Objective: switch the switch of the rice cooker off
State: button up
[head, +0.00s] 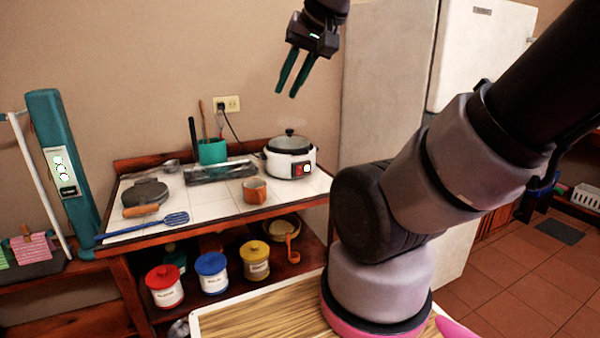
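The rice cooker (280,163) is white with a dark lid and stands at the right back of the tiled counter. Its switch (301,170) is a small panel with red on the front right side; I cannot tell which way it is set. A black cord runs from the cooker up to the wall socket (227,104). My gripper (286,90) hangs in the air above the cooker, well clear of it. Its two green fingers are apart with nothing between them.
A white fridge (385,80) stands right of the cooker. Lidded canisters sit on the shelf below.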

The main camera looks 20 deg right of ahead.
jog(key=w+d+f+n+h, duration=0.1)
jog(key=w+d, duration=0.2)
jog(key=w, duration=0.1)
jog(key=w+d+f+n+h, duration=0.1)
jog(key=w+d+f+n, duration=0.1)
jog(key=w+d, duration=0.1)
jog(key=w+d+f+n+h, duration=0.1)
jog(key=w+d+n, duration=0.1)
jog(key=w, duration=0.3)
jog(key=shift+w+d+f+t, duration=0.15)
jog(key=shift+w+d+f, duration=0.05)
jog(key=shift+d, duration=0.2)
jog(key=shift+w+d+f+t, duration=0.15)
jog(key=shift+d, duration=0.2)
grip_shut()
jog(key=w+d+f+n+t+h, duration=0.1)
jog(key=w+d+f+n, duration=0.9)
jog(key=w+f, duration=0.3)
notch_tip(320, 180, down, 12)
jog(key=w+d+n+t+y, duration=0.1)
jog(key=d+n+y, duration=0.1)
jog(key=n, duration=0.5)
jog(key=shift+w, duration=0.2)
jog(key=shift+w+d+f, duration=0.1)
jog(key=shift+f, duration=0.05)
send_near(300, 169)
notch_tip(300, 169, down, 4)
jog(key=shift+r, duration=0.1)
jog(key=w, duration=0.3)
jog(key=shift+w, duration=0.65)
